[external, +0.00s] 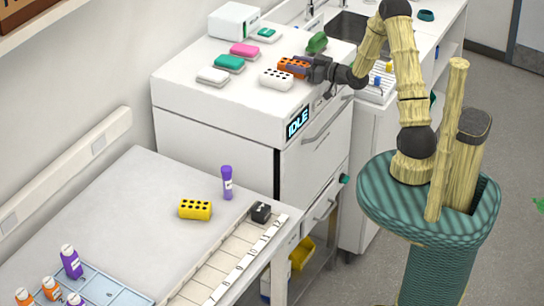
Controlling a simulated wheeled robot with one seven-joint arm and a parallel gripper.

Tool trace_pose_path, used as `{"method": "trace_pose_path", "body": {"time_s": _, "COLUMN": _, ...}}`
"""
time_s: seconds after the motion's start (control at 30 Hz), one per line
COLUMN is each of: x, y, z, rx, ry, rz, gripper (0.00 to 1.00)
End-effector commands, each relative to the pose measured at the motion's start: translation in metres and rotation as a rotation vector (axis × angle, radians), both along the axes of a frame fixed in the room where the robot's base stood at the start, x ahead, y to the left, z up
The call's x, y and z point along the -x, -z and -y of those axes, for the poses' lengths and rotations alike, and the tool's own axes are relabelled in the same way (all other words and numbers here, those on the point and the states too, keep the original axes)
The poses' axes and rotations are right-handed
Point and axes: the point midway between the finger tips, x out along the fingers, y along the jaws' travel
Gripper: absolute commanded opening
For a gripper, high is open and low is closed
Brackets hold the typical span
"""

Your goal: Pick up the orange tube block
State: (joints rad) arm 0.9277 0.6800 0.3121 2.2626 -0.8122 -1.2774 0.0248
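The orange tube block (284,65) has dark holes in its top and is on the white machine's top, behind a white block with holes. My gripper (300,69) reaches in from the right, low over the surface. Its dark fingers overlap the orange block's right and front side in the external view and hide part of it. I cannot tell whether the fingers touch the block or are closed on it, nor whether the block is lifted.
The white holed block (276,79) stands close in front of the orange one. Green (229,63), pink (244,51) and white (213,75) items lie to the left, and a dark green piece (317,43) behind. A yellow block (195,209) is on the lower bench (130,190).

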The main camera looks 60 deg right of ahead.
Motion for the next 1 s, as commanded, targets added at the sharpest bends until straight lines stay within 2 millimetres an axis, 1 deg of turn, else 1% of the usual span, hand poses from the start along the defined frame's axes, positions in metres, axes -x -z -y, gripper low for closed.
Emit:
{"method": "trace_pose_path", "body": {"time_s": 0.03, "x": 0.0, "y": 0.0, "z": 0.0, "rx": 0.0, "ry": 0.0, "rz": 0.0, "gripper": 0.26}}
{"method": "trace_pose_path", "body": {"time_s": 0.07, "x": 0.0, "y": 0.0, "z": 0.0, "rx": 0.0, "ry": 0.0, "rz": 0.0, "gripper": 0.2}}
{"method": "trace_pose_path", "body": {"time_s": 0.1, "x": 0.0, "y": 0.0, "z": 0.0, "rx": 0.0, "ry": 0.0, "rz": 0.001, "gripper": 0.17}}
{"method": "trace_pose_path", "body": {"time_s": 0.33, "x": 0.0, "y": -0.001, "z": 0.0, "rx": 0.001, "ry": 0.0, "rz": 0.001, "gripper": 0.17}}
{"method": "trace_pose_path", "body": {"time_s": 0.47, "x": 0.0, "y": -0.006, "z": 0.0, "rx": 0.002, "ry": 0.0, "rz": 0.002, "gripper": 0.17}}
{"method": "trace_pose_path", "body": {"time_s": 0.67, "x": 0.0, "y": -0.027, "z": 0.0, "rx": 0.006, "ry": 0.0, "rz": 0.005, "gripper": 0.17}}
{"method": "trace_pose_path", "body": {"time_s": 1.0, "x": 0.0, "y": -0.083, "z": 0.0, "rx": 0.007, "ry": 0.0, "rz": 0.005, "gripper": 0.17}}
